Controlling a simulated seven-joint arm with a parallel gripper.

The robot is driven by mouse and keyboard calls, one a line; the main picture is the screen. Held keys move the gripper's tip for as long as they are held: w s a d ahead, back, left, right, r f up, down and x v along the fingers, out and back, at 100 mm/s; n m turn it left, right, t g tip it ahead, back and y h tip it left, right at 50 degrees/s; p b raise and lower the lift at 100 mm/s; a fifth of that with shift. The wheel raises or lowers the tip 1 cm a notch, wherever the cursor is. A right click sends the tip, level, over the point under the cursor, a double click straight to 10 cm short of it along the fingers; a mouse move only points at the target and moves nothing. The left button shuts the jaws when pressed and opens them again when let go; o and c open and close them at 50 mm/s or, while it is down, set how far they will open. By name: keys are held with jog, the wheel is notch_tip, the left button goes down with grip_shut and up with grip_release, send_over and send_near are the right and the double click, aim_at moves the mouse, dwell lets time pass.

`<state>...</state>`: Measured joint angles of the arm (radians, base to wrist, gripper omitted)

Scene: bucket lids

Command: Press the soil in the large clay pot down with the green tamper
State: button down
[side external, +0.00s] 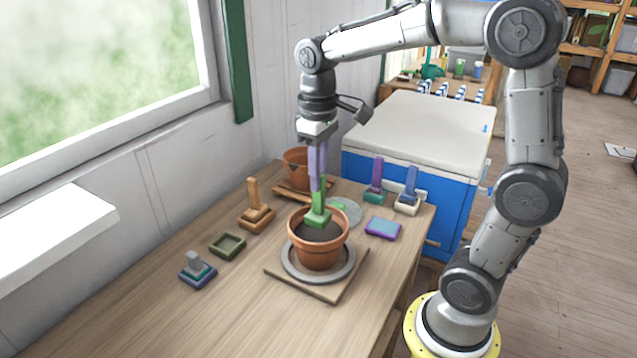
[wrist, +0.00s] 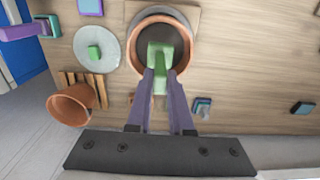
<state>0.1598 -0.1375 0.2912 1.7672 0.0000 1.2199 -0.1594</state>
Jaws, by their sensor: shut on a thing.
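The large clay pot (side external: 318,259) stands upright on a grey ring on a square wooden board, with dark soil (side external: 318,232) inside. My gripper (side external: 316,182) has its purple fingers shut on the handle of the green tamper (side external: 318,216). The tamper is upright, with its flat foot at the pot's mouth, toward the back of the rim. In the wrist view the green tamper (wrist: 160,50) lies between the fingertips and over the dark soil, inside the pot's rim (wrist: 136,28). Whether the foot touches the soil is hard to tell.
A round lid (side external: 347,212) with a green knob lies just behind the pot. A second clay pot (side external: 293,158) is at the back on wooden slats. Wooden (side external: 255,215), purple (side external: 376,180), blue (side external: 408,193) and grey (side external: 196,268) tampers stand around. The front table is clear.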

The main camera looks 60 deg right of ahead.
jog(key=shift+r, duration=2.55)
